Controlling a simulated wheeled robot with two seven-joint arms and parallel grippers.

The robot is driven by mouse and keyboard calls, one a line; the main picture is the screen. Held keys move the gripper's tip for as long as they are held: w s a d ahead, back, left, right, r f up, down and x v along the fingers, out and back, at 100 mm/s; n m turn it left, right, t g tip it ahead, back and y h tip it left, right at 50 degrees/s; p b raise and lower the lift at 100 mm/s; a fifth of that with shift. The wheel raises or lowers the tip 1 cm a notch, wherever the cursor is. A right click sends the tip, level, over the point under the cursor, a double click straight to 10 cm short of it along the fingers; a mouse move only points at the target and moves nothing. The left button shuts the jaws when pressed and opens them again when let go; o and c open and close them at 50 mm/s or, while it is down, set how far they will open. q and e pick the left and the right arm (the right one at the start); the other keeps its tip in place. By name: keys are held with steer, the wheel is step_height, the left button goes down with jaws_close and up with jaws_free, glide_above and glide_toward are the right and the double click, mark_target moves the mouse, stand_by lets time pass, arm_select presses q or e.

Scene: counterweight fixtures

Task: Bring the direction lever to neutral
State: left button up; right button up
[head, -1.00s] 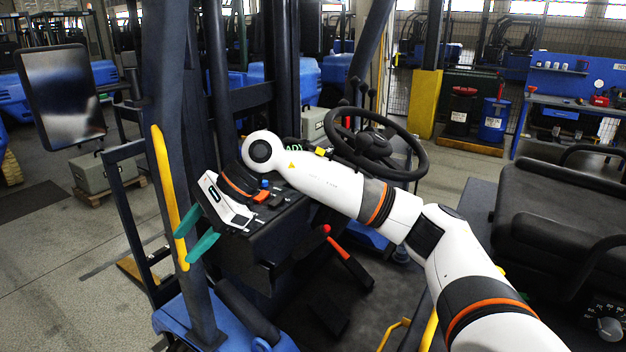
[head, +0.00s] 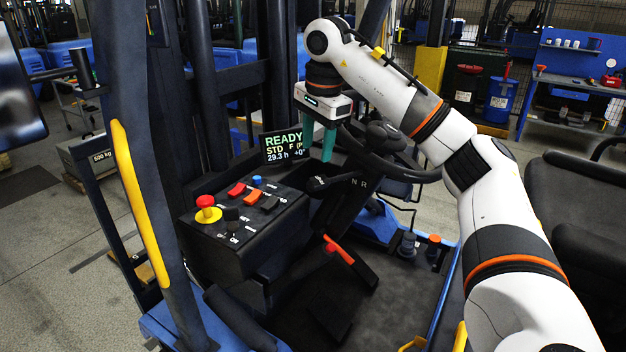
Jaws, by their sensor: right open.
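The direction lever (head: 320,184) is black with a rounded knob. It sits on the dark column right of the dash, left of the printed letters N and R. The steering wheel (head: 405,172) is partly hidden behind my right arm. My left gripper is not in view.
The dash panel (head: 215,246) carries a red-and-yellow emergency button (head: 207,210), several switches and a key. A red-handled lever (head: 340,249) stands below. A dark post with a yellow grab rail (head: 138,200) is at left, the seat (head: 575,190) at right.

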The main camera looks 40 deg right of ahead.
mark_target(313, 181)
steer(key=f, duration=0.4)
steer(key=w+f, duration=0.1)
steer(key=shift+d+f+p, duration=0.2)
steer(key=shift+f+p, duration=0.15)
steer(key=shift+f, duration=0.05)
steer(key=f, duration=0.3)
steer(key=shift+w+d+f+p, duration=0.15)
steer(key=shift+w+p, duration=0.15)
steer(key=shift+f, duration=0.3)
steer(key=shift+c, duration=0.6)
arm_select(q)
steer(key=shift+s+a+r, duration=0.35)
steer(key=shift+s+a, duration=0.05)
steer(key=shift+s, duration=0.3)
arm_select(e)
jaws_close()
